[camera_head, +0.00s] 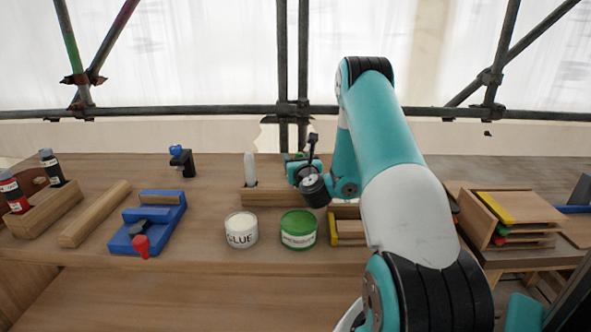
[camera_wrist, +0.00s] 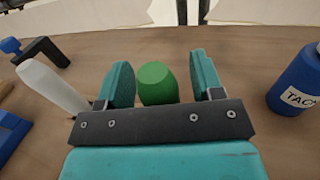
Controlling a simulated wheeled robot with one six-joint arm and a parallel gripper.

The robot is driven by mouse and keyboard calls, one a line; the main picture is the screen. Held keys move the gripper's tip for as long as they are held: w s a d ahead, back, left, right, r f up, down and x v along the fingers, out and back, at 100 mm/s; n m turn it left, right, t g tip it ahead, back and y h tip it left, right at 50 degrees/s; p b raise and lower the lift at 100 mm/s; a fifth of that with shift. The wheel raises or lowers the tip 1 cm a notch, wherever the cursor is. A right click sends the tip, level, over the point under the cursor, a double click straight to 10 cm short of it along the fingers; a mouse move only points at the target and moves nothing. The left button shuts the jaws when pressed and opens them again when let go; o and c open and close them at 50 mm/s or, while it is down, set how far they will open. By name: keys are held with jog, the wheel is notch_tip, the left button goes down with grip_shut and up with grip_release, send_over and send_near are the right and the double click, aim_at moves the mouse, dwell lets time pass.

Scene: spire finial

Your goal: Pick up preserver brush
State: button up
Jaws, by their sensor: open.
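A green rounded handle end (camera_wrist: 155,84), likely the preserver brush, shows between the two fingers of my gripper (camera_wrist: 158,85) in the wrist view. Visible gaps lie on both sides of it, so the open fingers are not closed on it. The rest of it is hidden behind the gripper body. In the head view my gripper (camera_head: 301,163) is at the back of the bench, just above a wooden holder (camera_head: 275,196). A white handle (camera_head: 250,168) stands upright in that holder, left of my gripper, and also shows in the wrist view (camera_wrist: 50,88).
A white glue tub (camera_head: 241,230) and a green labelled tub (camera_head: 298,230) stand in front. A blue bottle (camera_wrist: 298,82) is right of my gripper. A blue tool (camera_head: 148,223), black clamp (camera_head: 182,160) and bottle box (camera_head: 45,207) lie left; a wooden rack (camera_head: 506,217) stands right.

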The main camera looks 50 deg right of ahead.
jog(key=c, duration=1)
